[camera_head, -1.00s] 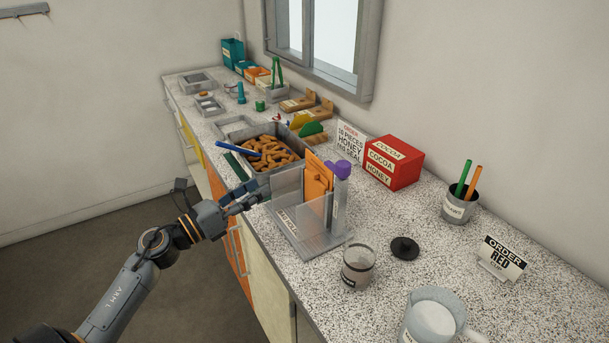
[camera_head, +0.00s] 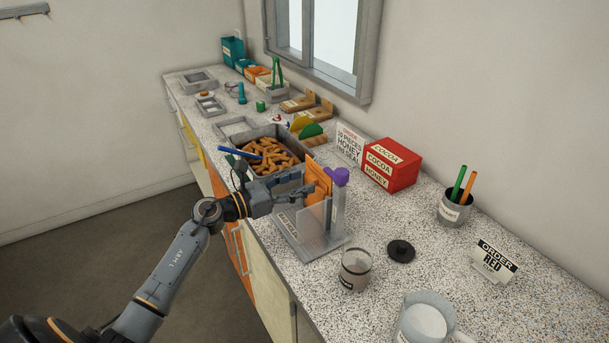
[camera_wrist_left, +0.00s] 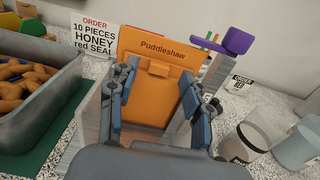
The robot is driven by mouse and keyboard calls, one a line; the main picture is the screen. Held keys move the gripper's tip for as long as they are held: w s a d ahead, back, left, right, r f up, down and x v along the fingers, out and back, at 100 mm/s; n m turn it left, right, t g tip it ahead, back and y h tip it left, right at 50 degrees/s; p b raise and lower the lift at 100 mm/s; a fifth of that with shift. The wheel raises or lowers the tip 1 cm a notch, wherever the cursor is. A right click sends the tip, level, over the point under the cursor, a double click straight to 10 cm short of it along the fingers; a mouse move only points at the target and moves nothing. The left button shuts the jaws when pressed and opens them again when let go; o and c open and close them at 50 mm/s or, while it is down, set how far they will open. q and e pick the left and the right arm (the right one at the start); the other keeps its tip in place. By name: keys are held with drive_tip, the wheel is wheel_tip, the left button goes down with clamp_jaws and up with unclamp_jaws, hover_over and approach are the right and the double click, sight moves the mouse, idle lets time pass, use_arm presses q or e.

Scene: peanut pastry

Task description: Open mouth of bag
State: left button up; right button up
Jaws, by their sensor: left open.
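The orange bag (camera_head: 318,184) stands upright in a grey holder (camera_head: 288,236) with clear panels on the counter. In the left wrist view the bag (camera_wrist_left: 152,85) faces me, with "Puddleshaw" printed on its upper back panel and a folded flap at its top front. My left gripper (camera_head: 300,186) is at the near side of the bag. In the left wrist view the fingers of my left gripper (camera_wrist_left: 158,95) are spread open, one toward each side of the bag's front. I cannot tell whether they touch it. My right gripper is out of view.
A purple-topped post (camera_head: 339,195) stands right beside the bag. A tray of peanut-shaped pastries (camera_head: 262,165) is on the left.

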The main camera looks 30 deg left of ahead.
use_arm(q)
drive_tip(key=shift+x, duration=1)
